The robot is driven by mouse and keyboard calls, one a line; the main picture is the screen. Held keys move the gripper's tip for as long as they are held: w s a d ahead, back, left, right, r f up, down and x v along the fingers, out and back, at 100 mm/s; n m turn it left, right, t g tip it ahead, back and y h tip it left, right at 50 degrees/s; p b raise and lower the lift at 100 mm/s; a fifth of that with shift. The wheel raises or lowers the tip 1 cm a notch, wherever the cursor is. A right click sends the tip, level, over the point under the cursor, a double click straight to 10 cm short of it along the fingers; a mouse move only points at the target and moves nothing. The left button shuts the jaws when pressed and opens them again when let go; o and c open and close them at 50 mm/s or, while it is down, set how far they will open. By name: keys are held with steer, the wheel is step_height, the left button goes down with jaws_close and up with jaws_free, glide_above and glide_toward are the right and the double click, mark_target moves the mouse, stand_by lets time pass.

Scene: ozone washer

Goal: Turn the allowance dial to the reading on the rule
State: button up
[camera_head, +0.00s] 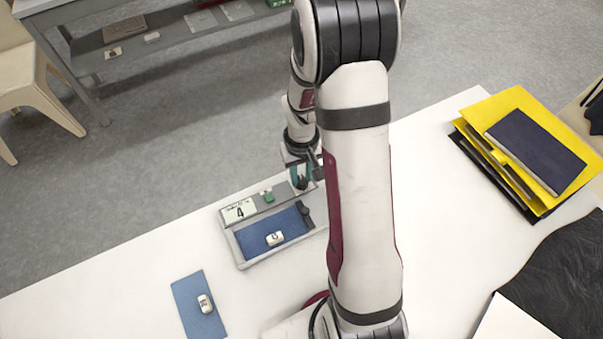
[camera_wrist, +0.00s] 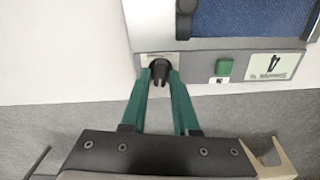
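The allowance dial (camera_wrist: 160,70) is a small black knob on the grey top strip of a device (camera_wrist: 207,57). In the wrist view my gripper (camera_wrist: 160,76) has its two green fingers on either side of the knob. Whether they press on it cannot be told. In the head view my gripper (camera_head: 302,180) is at the right end of the device's strip, partly behind my arm. No rule can be made out for certain, and the dial's marks are too small to read.
A green button (camera_head: 267,196) sits between card and dial. A blue pad (camera_head: 290,222) in the device holds a white piece (camera_head: 275,239). Another blue piece (camera_head: 190,300) lies lower left with a white piece on it. Yellow folders (camera_head: 500,110) lie right.

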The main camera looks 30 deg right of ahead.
mark_target(301, 179)
steer(key=shift+o, duration=1.3)
step_height(301, 179, up, 16)
steer(key=shift+f, duration=0.1)
steer(key=s+a+r+m+y, duration=0.1)
steer(key=s+a+m, duration=0.1)
steer(key=s+a, duration=0.4)
steer(key=s+a+r+m, duration=0.1)
steer(key=s+a, duration=0.6)
steer(key=s, duration=0.6)
steer(key=shift+s+r+m+y, duration=0.35)
steer(key=shift+m+y, duration=0.05)
